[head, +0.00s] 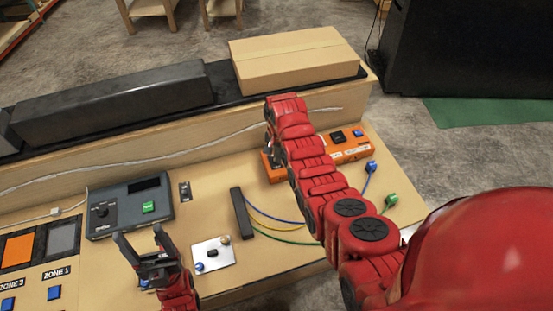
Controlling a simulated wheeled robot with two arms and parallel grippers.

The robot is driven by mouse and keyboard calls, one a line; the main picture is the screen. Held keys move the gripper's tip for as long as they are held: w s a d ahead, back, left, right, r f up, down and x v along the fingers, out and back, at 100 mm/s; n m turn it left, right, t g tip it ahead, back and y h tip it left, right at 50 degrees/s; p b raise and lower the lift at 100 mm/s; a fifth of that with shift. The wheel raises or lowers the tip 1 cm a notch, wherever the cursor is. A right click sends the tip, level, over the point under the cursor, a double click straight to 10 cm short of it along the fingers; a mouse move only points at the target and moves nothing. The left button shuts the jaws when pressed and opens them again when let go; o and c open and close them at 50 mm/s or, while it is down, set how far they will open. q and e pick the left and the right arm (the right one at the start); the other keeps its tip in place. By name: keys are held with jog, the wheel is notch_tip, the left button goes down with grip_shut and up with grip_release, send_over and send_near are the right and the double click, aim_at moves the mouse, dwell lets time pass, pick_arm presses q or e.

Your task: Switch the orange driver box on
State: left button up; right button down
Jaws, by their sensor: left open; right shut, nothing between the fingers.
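The orange driver box (350,152) lies on the wooden console, right of centre. It has a black switch-like part (337,137) and a small blue part (358,133) on top. My red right arm crosses in front of its middle and hides much of it. My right gripper (272,155) points down at the box's left end, shut and mostly hidden by the arm; I cannot tell whether it touches the box. My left gripper (146,246) is open and empty over the front of the console, far left of the orange box.
A grey control box (130,207) with a knob and green button stands left. A metal plate (213,254) and a black strip (241,213) with coloured wires lie mid-console. Blue (371,167) and green (391,200) connectors are at right. A cardboard box (295,58) sits on the rear ledge.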

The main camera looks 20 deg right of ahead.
jog(key=shift+f+b, duration=0.85)
jog(key=shift+f, duration=0.25)
jog(key=shift+w+f+b, duration=0.1)
jog(key=shift+w+b, duration=1)
jog(key=shift+b, duration=0.85)
